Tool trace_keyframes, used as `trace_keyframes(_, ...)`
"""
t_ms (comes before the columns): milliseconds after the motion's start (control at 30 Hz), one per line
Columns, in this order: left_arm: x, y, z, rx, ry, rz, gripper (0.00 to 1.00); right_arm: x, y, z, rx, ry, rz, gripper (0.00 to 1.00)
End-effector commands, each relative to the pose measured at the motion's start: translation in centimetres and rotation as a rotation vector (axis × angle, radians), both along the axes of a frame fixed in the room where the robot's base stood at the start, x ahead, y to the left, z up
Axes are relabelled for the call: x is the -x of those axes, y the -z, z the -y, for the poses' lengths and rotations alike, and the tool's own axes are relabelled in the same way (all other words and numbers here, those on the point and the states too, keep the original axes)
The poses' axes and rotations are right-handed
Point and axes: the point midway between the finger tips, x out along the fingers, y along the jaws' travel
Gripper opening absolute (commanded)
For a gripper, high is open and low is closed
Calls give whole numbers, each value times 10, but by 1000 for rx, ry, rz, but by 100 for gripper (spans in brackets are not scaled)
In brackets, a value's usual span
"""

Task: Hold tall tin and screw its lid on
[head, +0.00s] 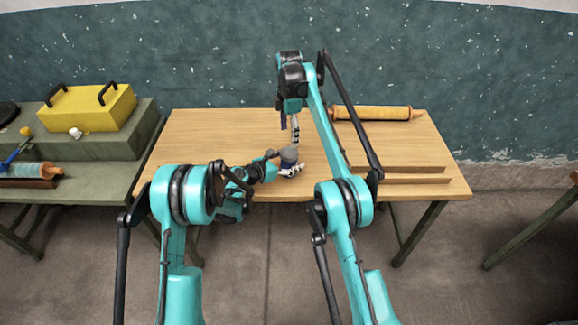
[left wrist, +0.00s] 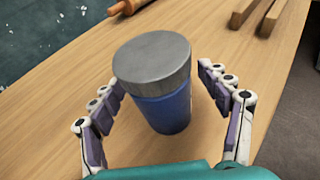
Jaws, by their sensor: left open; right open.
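The tall tin (left wrist: 164,110) has a blue body and stands upright on the wooden table. A wide grey lid (left wrist: 153,62) sits on its top; whether it is threaded tight cannot be told. In the head view the tin (head: 289,156) is small and partly hidden by my left fingers. My left gripper (head: 282,163) is open, with its fingers on either side of the tin. In the left wrist view a gap shows between the left gripper (left wrist: 160,84) fingers and the tin. My right gripper (head: 289,132) is open and points down above the lid, apart from it.
A wooden roller (head: 371,113) lies at the table's back right. Two wooden strips (head: 400,169) lie at the right front. The table (head: 205,137) is clear to the left of the tin. A green bench (head: 98,147) with a yellow box (head: 86,108) stands farther left.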

Motion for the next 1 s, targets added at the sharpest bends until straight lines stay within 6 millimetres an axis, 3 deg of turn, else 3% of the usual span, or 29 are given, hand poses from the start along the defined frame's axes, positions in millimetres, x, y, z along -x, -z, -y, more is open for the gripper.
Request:
trace_keyframes(133,0,0,0,0,0,0,74,0,0,0,0,0,0,72)
trace_keyframes(400,0,0,0,0,0,0,3,0,0,0,0,0,0,72)
trace_keyframes(433,0,0,0,0,0,0,0,0,0,0,0,0,0,72)
trace_keyframes(633,0,0,0,0,0,0,0,0,0,0,0,-108,0,72)
trace_keyframes(1000,0,0,0,0,0,0,0,-1,0,1,-1,-686,0,72)
